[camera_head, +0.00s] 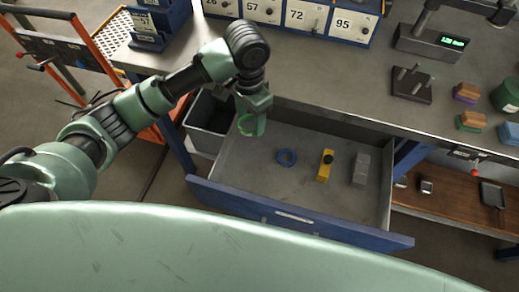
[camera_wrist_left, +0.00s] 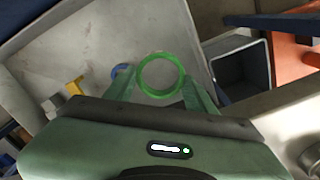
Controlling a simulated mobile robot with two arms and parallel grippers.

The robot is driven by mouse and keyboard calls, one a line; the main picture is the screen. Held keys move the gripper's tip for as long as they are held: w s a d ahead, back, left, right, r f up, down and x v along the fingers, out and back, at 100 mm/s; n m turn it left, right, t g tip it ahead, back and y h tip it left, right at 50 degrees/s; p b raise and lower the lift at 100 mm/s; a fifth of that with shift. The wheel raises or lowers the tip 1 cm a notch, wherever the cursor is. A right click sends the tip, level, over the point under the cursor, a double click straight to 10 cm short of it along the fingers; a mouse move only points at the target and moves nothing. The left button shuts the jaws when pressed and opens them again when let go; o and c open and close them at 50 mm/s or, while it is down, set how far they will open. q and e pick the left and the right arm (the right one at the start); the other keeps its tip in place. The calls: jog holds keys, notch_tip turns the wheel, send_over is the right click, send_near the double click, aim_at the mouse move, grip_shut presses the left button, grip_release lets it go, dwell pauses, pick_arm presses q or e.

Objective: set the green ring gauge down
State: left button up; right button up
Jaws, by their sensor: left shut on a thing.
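The green ring gauge (camera_wrist_left: 179,88) is held between the fingers of my left gripper (camera_head: 254,126). In the head view part of the ring (camera_head: 244,125) shows at the left of the fingers. The gripper is over the left side of the open drawer (camera_head: 230,180). In the wrist view the ring stands out past the fingertips, with the drawer floor (camera_wrist_left: 120,40) behind it. I cannot tell how far it is above the floor. My right gripper is not in view.
The drawer floor before the blue ring is bare. A grey bin (camera_head: 207,140) stands left of the drawer. The workbench (camera_head: 320,80) is behind.

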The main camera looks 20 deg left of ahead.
pick_arm(q)
send_over(252, 155)
notch_tip(252, 155, down, 12)
jog(key=shift+w+d+f+b, duration=0.1)
jog(key=shift+b, duration=0.2)
jog(key=shift+f, duration=2.1)
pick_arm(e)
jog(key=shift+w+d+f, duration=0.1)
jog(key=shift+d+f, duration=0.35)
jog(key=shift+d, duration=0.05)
pick_arm(q)
jog(key=o, duration=1.7)
jog(key=shift+f, duration=0.1)
jog(key=shift+c, duration=0.2)
notch_tip(252, 155, up, 12)
jog(key=shift+p, duration=0.3)
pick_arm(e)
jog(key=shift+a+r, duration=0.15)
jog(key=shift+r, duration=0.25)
